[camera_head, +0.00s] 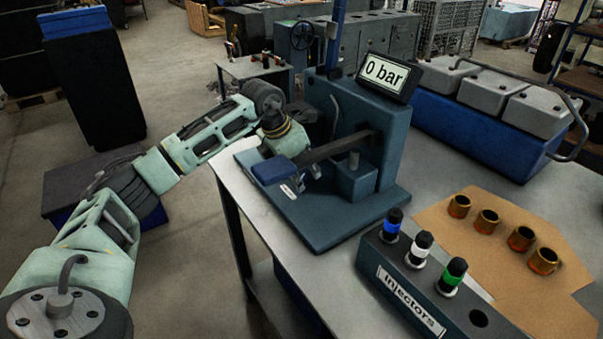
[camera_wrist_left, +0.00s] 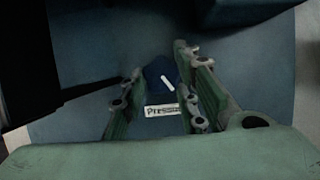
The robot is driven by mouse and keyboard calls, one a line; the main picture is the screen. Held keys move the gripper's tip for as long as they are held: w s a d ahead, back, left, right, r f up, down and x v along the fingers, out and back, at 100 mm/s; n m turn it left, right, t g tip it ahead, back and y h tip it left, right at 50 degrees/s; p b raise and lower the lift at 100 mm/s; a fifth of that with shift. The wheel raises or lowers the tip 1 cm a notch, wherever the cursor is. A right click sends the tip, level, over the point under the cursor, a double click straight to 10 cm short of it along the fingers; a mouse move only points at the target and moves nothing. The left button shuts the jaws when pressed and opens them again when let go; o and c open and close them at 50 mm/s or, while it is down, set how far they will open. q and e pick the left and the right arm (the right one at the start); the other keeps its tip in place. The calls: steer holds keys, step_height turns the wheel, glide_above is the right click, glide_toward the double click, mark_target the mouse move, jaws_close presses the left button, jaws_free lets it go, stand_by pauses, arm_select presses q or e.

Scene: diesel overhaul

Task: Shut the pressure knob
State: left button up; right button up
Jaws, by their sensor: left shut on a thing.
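The pressure knob (camera_wrist_left: 160,84) is dark blue with a short white mark that slants in the left wrist view. A white label (camera_wrist_left: 163,110) reading "Pressure", partly covered, lies just below it. My left gripper (camera_wrist_left: 157,78) has its fingers on either side of the knob and is shut on it. In the head view my left gripper (camera_head: 302,180) reaches down at the base of the blue-grey test stand (camera_head: 330,222), beside the lever's blue handle (camera_head: 273,171). The knob is hidden there. The display (camera_head: 386,74) reads 0 bar. My right gripper is not in view.
The stand's dark lever (camera_head: 340,149) stretches close to my left gripper. On the table (camera_head: 362,310) are an injector rack (camera_head: 415,285) with coloured-band injectors and several copper-coloured cups (camera_head: 487,221) on cardboard. A blue engine block (camera_head: 485,125) stands behind.

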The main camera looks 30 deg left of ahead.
arm_select(q)
steer(key=shift+w+a+r+m, duration=0.25)
steer(key=shift+a+m, duration=0.1)
steer(key=shift+m, duration=0.15)
steer(key=o, duration=0.8)
steer(key=shift+o, duration=0.9)
steer(key=v, duration=1.2)
steer(key=shift+a, duration=0.25)
steer(key=shift+s+f, duration=0.1)
